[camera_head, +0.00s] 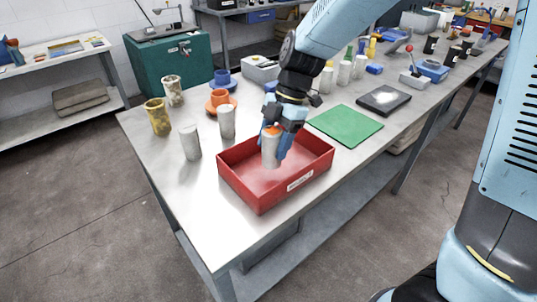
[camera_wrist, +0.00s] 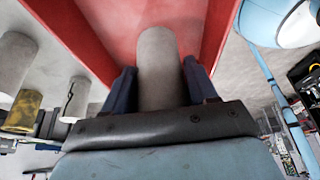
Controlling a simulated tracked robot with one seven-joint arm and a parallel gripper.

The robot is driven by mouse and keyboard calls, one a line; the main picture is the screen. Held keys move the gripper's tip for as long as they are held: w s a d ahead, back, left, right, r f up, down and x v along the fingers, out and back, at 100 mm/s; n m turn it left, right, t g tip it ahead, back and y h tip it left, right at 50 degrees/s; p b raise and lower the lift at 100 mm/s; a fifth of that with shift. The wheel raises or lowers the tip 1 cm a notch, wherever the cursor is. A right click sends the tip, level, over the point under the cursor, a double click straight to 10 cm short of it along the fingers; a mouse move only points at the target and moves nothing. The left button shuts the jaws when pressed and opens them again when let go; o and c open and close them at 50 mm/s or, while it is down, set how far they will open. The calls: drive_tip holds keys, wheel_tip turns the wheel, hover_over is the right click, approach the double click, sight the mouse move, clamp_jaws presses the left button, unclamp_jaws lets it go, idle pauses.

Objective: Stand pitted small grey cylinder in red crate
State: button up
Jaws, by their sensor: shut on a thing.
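My gripper (camera_head: 274,147) is shut on a small grey cylinder (camera_head: 269,154). The cylinder is upright and inside the outline of the red crate (camera_head: 243,189). I cannot tell whether its lower end touches the crate floor. In the wrist view the grey cylinder (camera_wrist: 160,65) sits between the two dark blue fingers (camera_wrist: 158,88), with the red crate wall (camera_wrist: 75,38) to the left. Pitting on the held cylinder is too fine to make out.
Two grey cylinders stand left of the crate, one nearer (camera_head: 190,142) and one farther (camera_head: 227,122). A yellow mottled cylinder (camera_head: 158,117) and orange cup (camera_head: 220,102) stand beyond. A green mat (camera_head: 346,125) lies right of the crate. The table's front left corner is clear.

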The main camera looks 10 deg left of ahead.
sight(269, 154)
drive_tip(key=shift+w+a+f, duration=0.1)
drive_tip(key=shift+a+f, duration=0.55)
drive_tip(key=shift+f, duration=1.6)
drive_tip(key=o, duration=1.4)
drive_tip(key=shift+w+r, duration=0.1)
drive_tip(key=v, duration=1.2)
